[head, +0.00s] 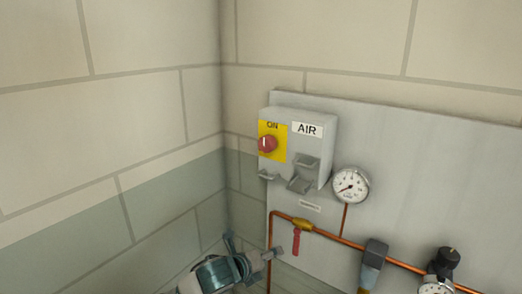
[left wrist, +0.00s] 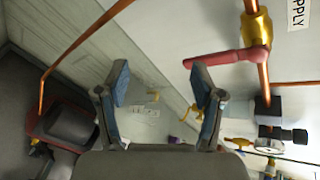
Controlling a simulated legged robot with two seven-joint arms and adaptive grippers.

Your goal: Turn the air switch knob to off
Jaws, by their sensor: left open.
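The air switch box (head: 312,138) is a grey box on the wall panel with a label reading AIR. Its red knob (head: 268,144) sits on a yellow plate (head: 279,152), with ON printed above it. My left gripper (head: 262,256) is low in the head view, below the box and apart from it. In the left wrist view the left gripper (left wrist: 160,92) is open, its two blue-padded fingers spread with nothing between them. The knob is not in the left wrist view. My right gripper is in neither view.
A grey panel (head: 430,170) carries a pressure gauge (head: 350,186), a copper pipe (head: 345,241) and a red-handled valve (head: 297,241) below the box. The red handle (left wrist: 225,58) is close to the left gripper's finger in the wrist view. Bare block wall (head: 120,130) lies left.

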